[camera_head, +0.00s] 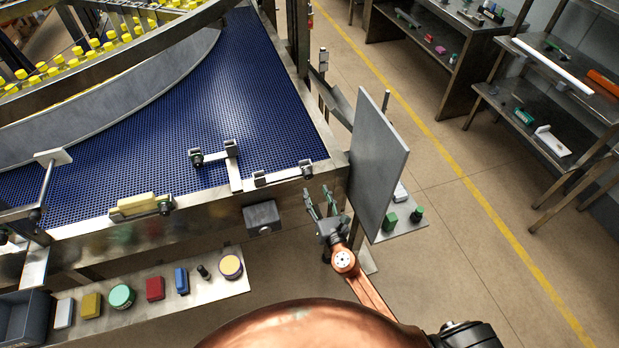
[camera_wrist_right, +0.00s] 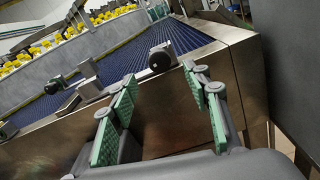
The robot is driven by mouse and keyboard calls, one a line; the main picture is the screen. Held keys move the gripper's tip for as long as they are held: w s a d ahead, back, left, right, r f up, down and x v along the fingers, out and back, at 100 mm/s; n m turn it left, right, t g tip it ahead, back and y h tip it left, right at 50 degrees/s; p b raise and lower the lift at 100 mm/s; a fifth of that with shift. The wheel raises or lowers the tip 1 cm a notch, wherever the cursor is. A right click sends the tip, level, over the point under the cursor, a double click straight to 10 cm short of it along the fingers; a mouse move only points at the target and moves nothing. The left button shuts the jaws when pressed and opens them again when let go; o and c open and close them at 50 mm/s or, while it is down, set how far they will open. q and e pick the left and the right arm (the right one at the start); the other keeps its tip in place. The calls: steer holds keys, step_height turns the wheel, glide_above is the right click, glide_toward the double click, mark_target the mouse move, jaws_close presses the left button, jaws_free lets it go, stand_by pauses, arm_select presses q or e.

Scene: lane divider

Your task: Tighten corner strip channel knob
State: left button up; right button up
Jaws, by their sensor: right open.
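The corner strip channel (camera_head: 283,175) is a short metal strip at the near right corner of the blue conveyor, with a dark knob (camera_head: 307,170) at its right end. In the wrist view a dark round knob (camera_wrist_right: 160,58) stands on the steel edge beyond my fingers. My right gripper (camera_head: 320,203) is open and empty, outside the conveyor's side, below and right of that knob. Its green-padded fingers (camera_wrist_right: 164,100) show apart in the wrist view and do not touch the knob. My left gripper is not in view.
A large grey panel (camera_head: 378,165) stands close right of my right gripper. A grey box (camera_head: 262,218) juts from the conveyor's side. Other knobbed brackets (camera_head: 235,165) sit left along the blue belt (camera_head: 225,95). A shelf (camera_head: 205,291) below carries several small items.

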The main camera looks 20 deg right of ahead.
mark_target(309, 177)
steer(key=w, duration=0.7)
steer(key=shift+a, duration=0.15)
steer(key=shift+w, duration=0.2)
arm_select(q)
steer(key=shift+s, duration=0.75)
arm_select(e)
steer(key=shift+w, duration=0.1)
steer(key=shift+c, duration=0.2)
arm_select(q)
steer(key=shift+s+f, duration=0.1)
arm_select(e)
steer(key=c, duration=1.1)
